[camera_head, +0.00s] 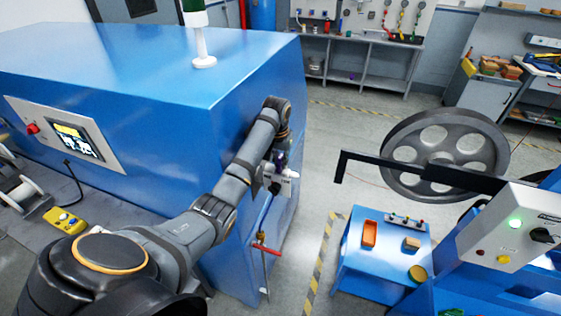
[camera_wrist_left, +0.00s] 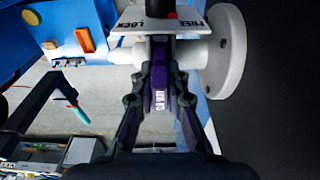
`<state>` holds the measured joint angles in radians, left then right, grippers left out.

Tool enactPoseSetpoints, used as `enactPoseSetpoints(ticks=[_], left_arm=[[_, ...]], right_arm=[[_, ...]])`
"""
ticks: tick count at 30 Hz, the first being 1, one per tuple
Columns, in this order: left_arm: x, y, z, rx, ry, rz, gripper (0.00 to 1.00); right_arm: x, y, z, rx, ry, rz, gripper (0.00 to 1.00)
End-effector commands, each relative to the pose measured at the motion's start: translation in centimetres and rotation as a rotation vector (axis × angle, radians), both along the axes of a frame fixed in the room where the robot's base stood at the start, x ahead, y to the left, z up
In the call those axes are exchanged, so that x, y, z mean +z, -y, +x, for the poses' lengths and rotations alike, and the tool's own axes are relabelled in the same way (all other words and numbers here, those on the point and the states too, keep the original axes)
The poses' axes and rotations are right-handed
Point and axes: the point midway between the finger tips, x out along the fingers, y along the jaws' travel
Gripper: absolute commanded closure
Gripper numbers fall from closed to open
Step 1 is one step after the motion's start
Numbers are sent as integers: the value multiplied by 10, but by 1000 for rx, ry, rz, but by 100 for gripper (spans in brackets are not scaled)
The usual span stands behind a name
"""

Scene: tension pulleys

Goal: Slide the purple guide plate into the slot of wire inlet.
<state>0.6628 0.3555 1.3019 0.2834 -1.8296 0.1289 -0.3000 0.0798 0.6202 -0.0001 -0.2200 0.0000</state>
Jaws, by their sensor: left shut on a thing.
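My left gripper (camera_head: 279,158) is at the near right side of the big blue machine, its fingers pointing down at a small white fitting (camera_head: 284,184). In the left wrist view the gripper's two dark fingers (camera_wrist_left: 160,82) are shut on the purple guide plate (camera_wrist_left: 158,98), which carries white lettering. The plate's far end meets the white wire inlet fitting (camera_wrist_left: 190,53), with its FREE and LOCK label and round white disc. The fingers and label hide the slot, so I cannot tell how far the plate is in it. My right gripper is not in view.
The blue machine (camera_head: 150,90) stands close on the left. A red-handled valve rod (camera_head: 265,248) is below the fitting. A small blue table (camera_head: 385,262) with trays, a black bracket arm (camera_head: 420,170) and a large grey wheel (camera_head: 445,155) stand to the right. Floor between is clear.

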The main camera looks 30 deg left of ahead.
Motion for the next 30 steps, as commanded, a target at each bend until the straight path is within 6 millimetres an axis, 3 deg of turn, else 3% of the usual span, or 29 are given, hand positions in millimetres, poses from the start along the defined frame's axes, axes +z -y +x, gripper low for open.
enactPoseSetpoints(ticks=[10, 11, 16, 30], left_arm=[[2, -1, 0, 0, 1, 0, 100], [2, -1, 0, 0, 1, 0, 84], [2, -1, 0, 0, 1, 0, 61], [0, 0, 0, 0, -1, 0, 60]], right_arm=[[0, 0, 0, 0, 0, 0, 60], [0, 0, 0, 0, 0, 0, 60], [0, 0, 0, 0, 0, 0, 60], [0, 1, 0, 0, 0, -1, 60]])
